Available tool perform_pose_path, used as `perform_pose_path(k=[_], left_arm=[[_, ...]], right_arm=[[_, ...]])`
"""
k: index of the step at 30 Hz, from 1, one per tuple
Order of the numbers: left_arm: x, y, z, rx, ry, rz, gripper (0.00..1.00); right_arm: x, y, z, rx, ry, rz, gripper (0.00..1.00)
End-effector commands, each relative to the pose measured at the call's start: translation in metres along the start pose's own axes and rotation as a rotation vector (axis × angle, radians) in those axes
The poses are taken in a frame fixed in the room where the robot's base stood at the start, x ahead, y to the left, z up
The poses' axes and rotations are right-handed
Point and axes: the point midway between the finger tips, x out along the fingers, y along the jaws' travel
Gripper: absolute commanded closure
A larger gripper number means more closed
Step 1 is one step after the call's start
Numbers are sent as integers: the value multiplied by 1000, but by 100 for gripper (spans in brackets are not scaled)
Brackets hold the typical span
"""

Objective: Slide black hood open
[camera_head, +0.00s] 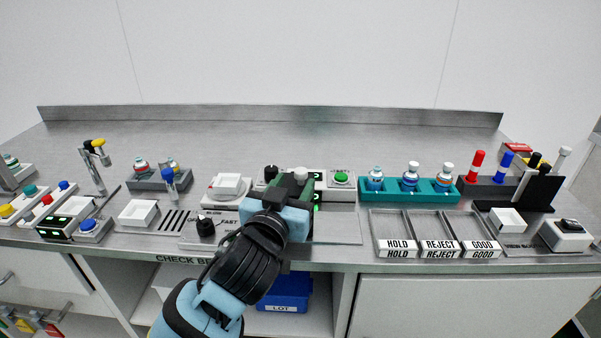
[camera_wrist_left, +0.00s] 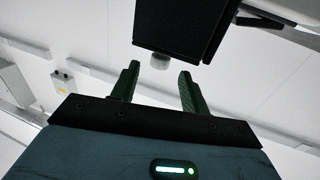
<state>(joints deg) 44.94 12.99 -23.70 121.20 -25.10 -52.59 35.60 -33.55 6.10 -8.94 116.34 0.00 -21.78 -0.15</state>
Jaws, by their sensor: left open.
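In the left wrist view, a black box-like hood (camera_wrist_left: 182,22) fills the top centre. A pale round knob (camera_wrist_left: 160,62) shows at its lower edge, between my left gripper's fingertips (camera_wrist_left: 158,72). The fingers are dark green, spread apart and not closed on the knob. I cannot tell whether either finger touches it. In the head view, my left gripper (camera_head: 287,186) is over the middle of the bench and hides most of the hood. A white knob (camera_head: 301,173) shows by the fingers. My right gripper is out of view.
A station with a green button (camera_head: 341,178) stands just right of my gripper. A teal rack (camera_head: 430,195) with several bottles is farther right, behind trays marked HOLD, REJECT and GOOD (camera_head: 440,252).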

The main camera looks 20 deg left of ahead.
Motion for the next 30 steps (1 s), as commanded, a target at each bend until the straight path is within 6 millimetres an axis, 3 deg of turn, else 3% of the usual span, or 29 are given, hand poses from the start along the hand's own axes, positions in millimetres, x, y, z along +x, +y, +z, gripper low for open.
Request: perform_pose_path(k=[9,22,30], left_arm=[[41,1,0,0,-1,1,55],[50,0,1,-1,-2,1,55],[49,0,1,-1,-2,1,89]], right_arm=[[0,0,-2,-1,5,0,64],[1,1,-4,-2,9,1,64],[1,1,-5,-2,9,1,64]])
